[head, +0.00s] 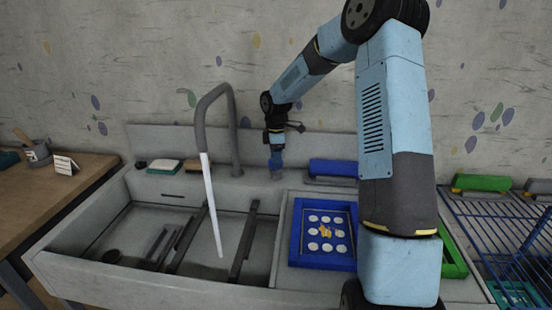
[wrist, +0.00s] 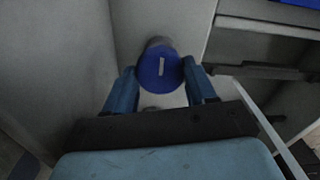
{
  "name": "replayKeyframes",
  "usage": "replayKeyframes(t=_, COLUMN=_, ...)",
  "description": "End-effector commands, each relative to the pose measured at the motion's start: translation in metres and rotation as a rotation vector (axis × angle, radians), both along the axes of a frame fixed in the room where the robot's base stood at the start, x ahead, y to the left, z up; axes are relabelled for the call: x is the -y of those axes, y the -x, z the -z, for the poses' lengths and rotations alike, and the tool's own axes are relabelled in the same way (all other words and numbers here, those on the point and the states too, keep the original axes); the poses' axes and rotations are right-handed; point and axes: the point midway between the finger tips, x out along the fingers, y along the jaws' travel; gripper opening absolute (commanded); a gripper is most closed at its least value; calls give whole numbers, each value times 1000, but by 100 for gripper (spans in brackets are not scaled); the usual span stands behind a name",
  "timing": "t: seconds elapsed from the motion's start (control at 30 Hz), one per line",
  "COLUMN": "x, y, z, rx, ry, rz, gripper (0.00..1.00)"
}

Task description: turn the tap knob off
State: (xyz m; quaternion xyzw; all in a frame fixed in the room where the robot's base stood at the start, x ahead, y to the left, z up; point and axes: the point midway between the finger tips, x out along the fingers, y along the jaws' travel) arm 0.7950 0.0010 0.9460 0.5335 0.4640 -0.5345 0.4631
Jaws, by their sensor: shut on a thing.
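The grey tap (head: 234,120) arches over the sink, and a white stream of water (head: 210,205) runs from its spout into the basin. The round blue tap knob (wrist: 160,67) has a white mark that points nearly straight up and down in the wrist view. My gripper (head: 276,162) is at the back ledge, right of the tap. In the wrist view its two blue fingers sit on either side of the knob, shut on it. In the head view the fingers largely hide the knob.
The sink basin (head: 113,222) has dark bars across it. A blue-framed screen (head: 296,232) lies on the right-hand counter, with a blue-topped item (head: 333,168) behind it. A sponge (head: 163,166) lies on the ledge left of the tap. A blue wire rack (head: 490,225) stands at far right.

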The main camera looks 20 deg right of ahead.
Motion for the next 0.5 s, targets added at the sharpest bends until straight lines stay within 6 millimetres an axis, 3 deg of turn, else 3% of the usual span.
replayKeyframes(t=0.27, x=0, y=-1, z=-2, rx=6, ry=1, rz=107, gripper=25)
replayKeyframes(t=0.5, x=-1, y=-1, z=-2, rx=6, ry=0, rz=305, gripper=25)
